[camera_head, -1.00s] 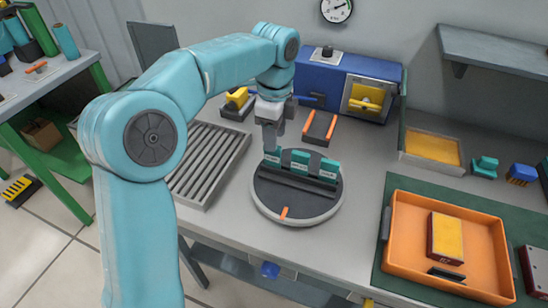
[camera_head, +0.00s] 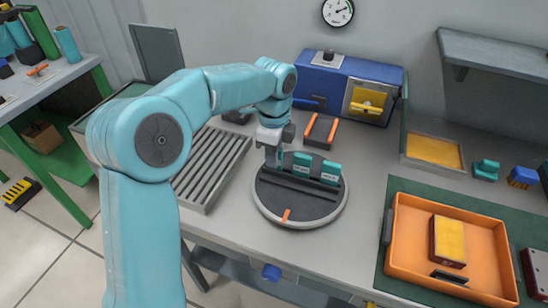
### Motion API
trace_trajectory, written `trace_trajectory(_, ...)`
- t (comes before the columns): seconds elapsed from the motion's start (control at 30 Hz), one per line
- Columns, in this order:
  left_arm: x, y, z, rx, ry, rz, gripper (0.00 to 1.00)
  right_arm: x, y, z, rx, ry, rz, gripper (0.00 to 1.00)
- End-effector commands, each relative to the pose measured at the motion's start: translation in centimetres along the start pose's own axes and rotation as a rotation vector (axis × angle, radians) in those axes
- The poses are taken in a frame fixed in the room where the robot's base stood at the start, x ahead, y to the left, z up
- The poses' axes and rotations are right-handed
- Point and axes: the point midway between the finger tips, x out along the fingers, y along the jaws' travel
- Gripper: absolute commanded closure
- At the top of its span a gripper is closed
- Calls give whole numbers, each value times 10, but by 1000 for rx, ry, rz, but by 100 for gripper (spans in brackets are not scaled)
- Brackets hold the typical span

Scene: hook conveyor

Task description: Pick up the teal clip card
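Teal clip cards stand in a dark slotted rack on a round grey turntable (camera_head: 272,205). A middle teal card (camera_head: 302,158) and a right teal card (camera_head: 330,172) show clearly with pale labels. My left gripper (camera_head: 274,157) points down at the rack's left end, where the leftmost teal card is mostly hidden by the fingers. I cannot tell whether the fingers are open around that card or shut on it. My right gripper is not in view.
A ribbed grey tray (camera_head: 208,170) lies left of the turntable. A black holder with orange edges (camera_head: 321,130) and a blue machine (camera_head: 325,82) stand behind. An orange tray (camera_head: 402,245) with a yellow-topped block (camera_head: 448,241) is at the right.

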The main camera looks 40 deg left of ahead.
Motion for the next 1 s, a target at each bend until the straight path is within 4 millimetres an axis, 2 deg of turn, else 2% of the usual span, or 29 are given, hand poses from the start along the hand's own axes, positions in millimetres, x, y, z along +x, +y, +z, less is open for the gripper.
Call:
trace_trajectory(0.27, -1, 0, 0, 0, 0, 0, 100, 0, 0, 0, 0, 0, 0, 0)
trace_trajectory(0.47, -14, 0, 0, -1, 0, -2, 100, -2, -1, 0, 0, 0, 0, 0)
trace_trajectory(0.57, -31, -1, 0, 0, 1, -4, 100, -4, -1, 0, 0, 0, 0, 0)
trace_trajectory(0.67, -57, -1, -1, 1, 1, -6, 100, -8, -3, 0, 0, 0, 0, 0)
trace_trajectory(0.9, -135, -1, -1, 0, 1, -5, 100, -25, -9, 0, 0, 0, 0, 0)
trace_trajectory(1.0, -162, -1, -1, 1, 1, -4, 100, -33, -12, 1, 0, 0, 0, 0)
